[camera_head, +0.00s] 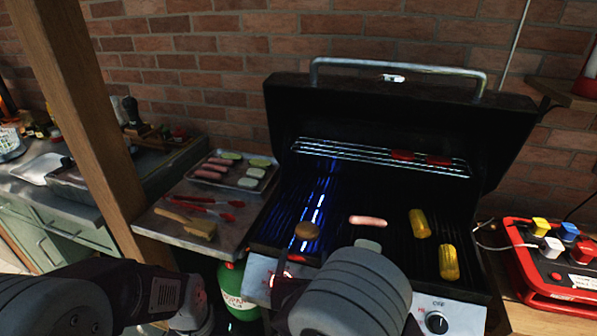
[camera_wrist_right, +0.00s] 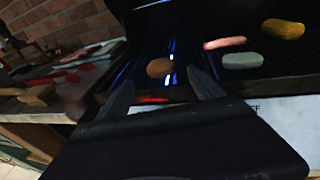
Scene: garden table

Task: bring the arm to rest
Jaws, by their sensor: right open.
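My right arm comes in at the bottom middle of the head view. Its dark gripper (camera_head: 284,284) is partly hidden behind my grey wrist, near the front edge of the open grill (camera_head: 400,110). In the right wrist view the gripper (camera_wrist_right: 160,78) has its fingers apart, with nothing between them. A brown patty (camera_head: 307,230) lies on the grate beyond the fingertips and also shows in the wrist view (camera_wrist_right: 160,67). My left arm shows at the lower left of the head view; I cannot make out its gripper.
The grate also bears a sausage (camera_head: 368,220), a pale slice (camera_head: 368,245) and corn pieces (camera_head: 420,223). Red pieces (camera_head: 403,155) lie on the upper rack. Left are a food tray (camera_head: 252,189), red-tipped tongs (camera_head: 205,201) and a wooden-handled tool (camera_head: 187,221). A red case (camera_head: 545,290) stands right.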

